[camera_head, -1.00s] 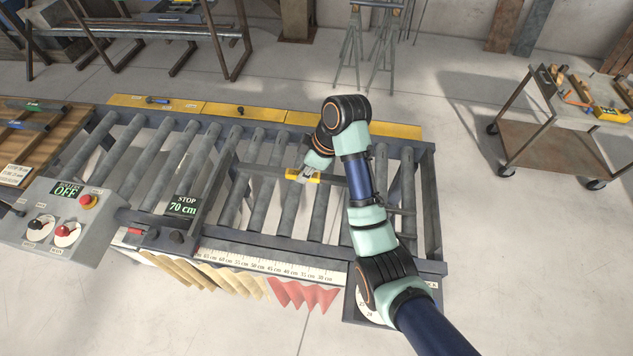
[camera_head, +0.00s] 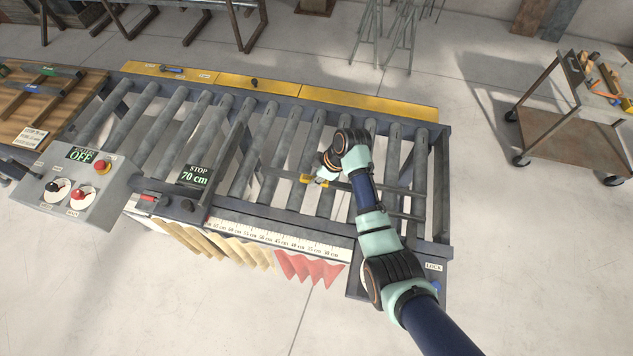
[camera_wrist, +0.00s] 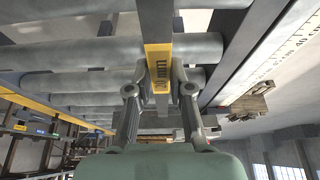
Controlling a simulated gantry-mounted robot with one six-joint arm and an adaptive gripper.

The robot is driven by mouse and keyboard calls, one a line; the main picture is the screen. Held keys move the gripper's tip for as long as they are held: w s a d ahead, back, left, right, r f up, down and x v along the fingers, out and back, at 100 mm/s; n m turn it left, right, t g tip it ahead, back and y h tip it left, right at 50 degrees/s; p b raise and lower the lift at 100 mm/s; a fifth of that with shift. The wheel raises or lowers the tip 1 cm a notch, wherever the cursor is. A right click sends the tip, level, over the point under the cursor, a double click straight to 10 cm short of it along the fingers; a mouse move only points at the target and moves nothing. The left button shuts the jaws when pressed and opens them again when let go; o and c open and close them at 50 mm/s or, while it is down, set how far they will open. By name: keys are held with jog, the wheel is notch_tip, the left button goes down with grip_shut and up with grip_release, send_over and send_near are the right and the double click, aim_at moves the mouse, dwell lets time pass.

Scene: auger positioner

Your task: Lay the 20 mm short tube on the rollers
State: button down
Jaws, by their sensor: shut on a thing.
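The short tube (camera_head: 400,189) is a thin grey square bar with a yellow label band reading 20 mm in the wrist view (camera_wrist: 158,55). My gripper (camera_head: 318,180) is shut on it at the yellow band, with one finger on each side in the wrist view (camera_wrist: 160,80). The tube runs crosswise over several grey rollers (camera_head: 258,140) of the conveyor, right of the stop. I cannot tell whether it touches them. My wrist and arm hide part of the tube in the head view.
The stop (camera_head: 195,175) reads 70 cm and has a bar across the rollers. The control box (camera_head: 85,180) reads OFF. A ruler (camera_head: 290,240) lines the conveyor's near edge, and a yellow ledge (camera_head: 300,95) its far edge. A cart (camera_head: 560,130) stands right.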

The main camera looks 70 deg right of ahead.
jog(key=shift+f, duration=1.8)
jog(key=c, duration=1.1)
grip_release()
jog(key=shift+o, duration=0.2)
jog(key=shift+s+r, duration=0.1)
jog(key=shift+r, duration=0.25)
jog(key=v, duration=1.1)
jog(key=shift+s+r+p, duration=0.1)
jog(key=shift+r+p, duration=0.2)
jog(key=shift+p, duration=0.05)
